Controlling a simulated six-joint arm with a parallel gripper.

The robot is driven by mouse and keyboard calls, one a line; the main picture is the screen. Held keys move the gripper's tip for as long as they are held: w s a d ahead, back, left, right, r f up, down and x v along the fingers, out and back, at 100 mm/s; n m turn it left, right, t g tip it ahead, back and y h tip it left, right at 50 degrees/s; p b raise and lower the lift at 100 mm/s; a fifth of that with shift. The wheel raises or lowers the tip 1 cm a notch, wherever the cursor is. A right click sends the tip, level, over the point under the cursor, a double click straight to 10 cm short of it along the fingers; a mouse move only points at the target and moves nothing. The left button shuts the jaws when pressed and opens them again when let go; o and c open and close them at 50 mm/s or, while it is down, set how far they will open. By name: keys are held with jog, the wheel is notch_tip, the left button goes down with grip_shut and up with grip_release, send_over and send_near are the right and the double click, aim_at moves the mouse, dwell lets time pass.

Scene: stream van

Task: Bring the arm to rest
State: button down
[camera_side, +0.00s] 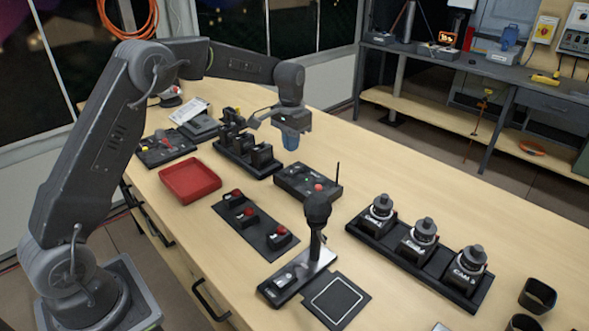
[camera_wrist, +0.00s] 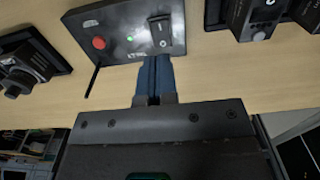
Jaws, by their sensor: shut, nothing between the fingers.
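My arm reaches from the left over the wooden bench. My gripper (camera_side: 291,140) hangs above the bench, over the gap between the black holder rack and the control box. Its blue fingers point down and are shut with nothing between them. In the wrist view the closed blue fingers (camera_wrist: 156,75) point toward the black control box (camera_wrist: 118,27), which has a red button, a green light and a rocker switch.
A red tray (camera_side: 190,181), a strip of red-button switches (camera_side: 262,232) and a black microphone-like stand (camera_side: 318,225) occupy the near bench. Several labelled camera units stand in a rack (camera_side: 380,240) at right. A holder rack (camera_side: 232,158) stands near my gripper. Bare wood lies at right.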

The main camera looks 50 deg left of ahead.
jog(key=s+d+r+t, duration=0.1)
jog(key=s+d+r, duration=0.2)
jog(key=s+r, duration=0.45)
jog(key=s+d+r+t, duration=0.2)
jog(key=s+d+r, duration=0.1)
jog(key=s+r, duration=0.4)
jog(key=s+d+f+t, duration=0.1)
jog(key=s+d, duration=0.1)
jog(key=s, duration=0.7)
jog(key=s+d+f+t, duration=0.1)
jog(key=s+d+f, duration=0.1)
jog(key=s, duration=0.7)
jog(key=shift+s+f+t, duration=0.3)
